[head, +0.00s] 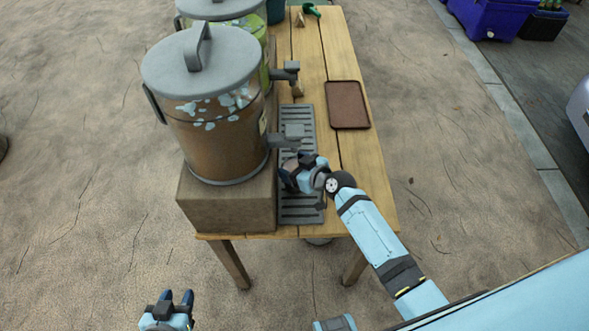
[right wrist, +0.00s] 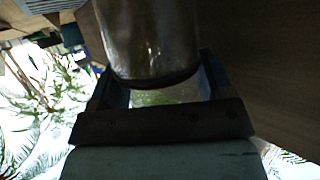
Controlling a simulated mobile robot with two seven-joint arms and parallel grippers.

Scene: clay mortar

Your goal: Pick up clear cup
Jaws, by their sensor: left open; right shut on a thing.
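The clear cup (right wrist: 150,40) looks brownish and fills the space between the two fingers in the right wrist view. My right gripper (right wrist: 155,85) is shut on it. In the head view my right gripper (head: 298,172) is over the grey slatted drip tray, just below the near dispenser's tap (head: 290,138); it largely hides the cup there. My left gripper (head: 177,297) is open and empty, low at the bottom left, apart from the table.
A large brown drink dispenser (head: 215,135) with a grey lid stands on a block (head: 225,210) left of the drip tray (head: 297,211). A green dispenser (head: 258,28) is behind it. A brown tray (head: 347,104) lies on the wooden table (head: 365,165), whose right side has free room.

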